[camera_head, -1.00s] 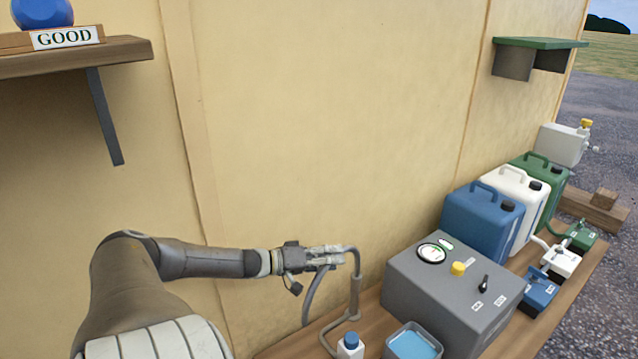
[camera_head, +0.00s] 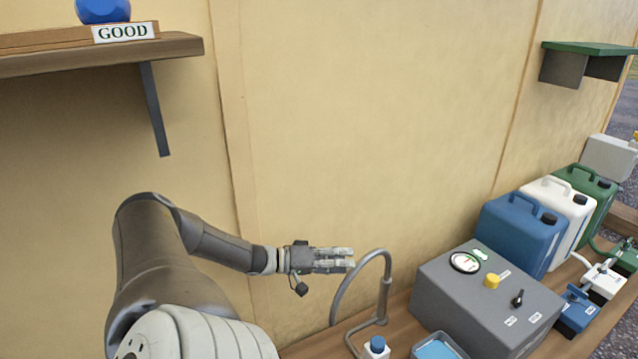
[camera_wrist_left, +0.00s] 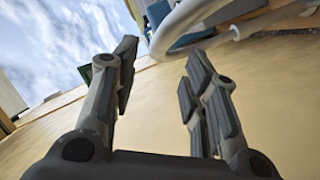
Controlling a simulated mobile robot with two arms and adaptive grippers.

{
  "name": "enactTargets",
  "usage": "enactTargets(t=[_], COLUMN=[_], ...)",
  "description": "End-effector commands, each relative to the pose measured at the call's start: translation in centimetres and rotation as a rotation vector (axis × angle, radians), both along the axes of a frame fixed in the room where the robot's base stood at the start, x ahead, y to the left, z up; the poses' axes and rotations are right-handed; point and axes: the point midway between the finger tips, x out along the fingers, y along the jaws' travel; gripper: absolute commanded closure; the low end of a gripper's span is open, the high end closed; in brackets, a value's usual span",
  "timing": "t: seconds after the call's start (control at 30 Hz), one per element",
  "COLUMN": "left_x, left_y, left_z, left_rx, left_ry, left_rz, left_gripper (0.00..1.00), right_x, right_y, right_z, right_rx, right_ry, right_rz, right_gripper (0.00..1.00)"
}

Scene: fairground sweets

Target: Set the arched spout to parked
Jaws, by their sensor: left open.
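The arched spout (camera_head: 387,283) is a grey bent tube on the wooden counter. Its riser stands upright left of the grey box, and its arch curves over to the left and down, ending low by the wall. My left gripper (camera_head: 351,259) is open and empty, pointing right, with its fingertips just left of the top of the arch. A small gap seems to part them in the head view. In the left wrist view a pale curved tube (camera_wrist_left: 183,24), likely the spout, passes close beyond the open fingers (camera_wrist_left: 160,68). My right gripper is out of view.
A grey box (camera_head: 455,300) with a gauge (camera_head: 465,262), a yellow knob (camera_head: 491,281) and a black lever stands right of the spout. A blue-capped bottle (camera_head: 376,347) and a blue-filled tray (camera_head: 415,355) are in front. Blue, white and green canisters stand further right. The wall is close behind.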

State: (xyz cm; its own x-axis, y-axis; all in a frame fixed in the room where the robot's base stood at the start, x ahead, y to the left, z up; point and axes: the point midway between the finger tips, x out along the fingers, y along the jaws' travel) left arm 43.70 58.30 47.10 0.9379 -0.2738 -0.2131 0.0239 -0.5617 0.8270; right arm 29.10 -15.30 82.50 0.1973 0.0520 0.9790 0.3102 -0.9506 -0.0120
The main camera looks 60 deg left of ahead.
Motion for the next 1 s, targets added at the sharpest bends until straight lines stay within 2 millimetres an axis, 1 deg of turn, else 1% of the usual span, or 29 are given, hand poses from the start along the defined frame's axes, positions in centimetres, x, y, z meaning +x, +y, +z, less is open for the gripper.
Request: enactTargets(t=[0.23,0.47,0.7,1.0], left_x=[-1.4,-2.8,-4.6,-5.2], left_y=[0.3,1.0,1.4,1.7], left_z=[0.1,0.6,1.1,1.3], left_rx=[-0.005,0.003,0.000,0.004], left_ry=[0.003,0.003,-0.002,0.001], left_rz=[0.001,0.004,0.002,0.002], left_gripper=[0.59,0.59,0.59,0.59], right_x=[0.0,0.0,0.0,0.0], right_y=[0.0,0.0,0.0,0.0], right_z=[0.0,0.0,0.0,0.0], right_rx=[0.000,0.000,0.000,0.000], right_ry=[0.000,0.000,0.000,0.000], right_rz=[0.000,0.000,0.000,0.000], right_gripper=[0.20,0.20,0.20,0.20])
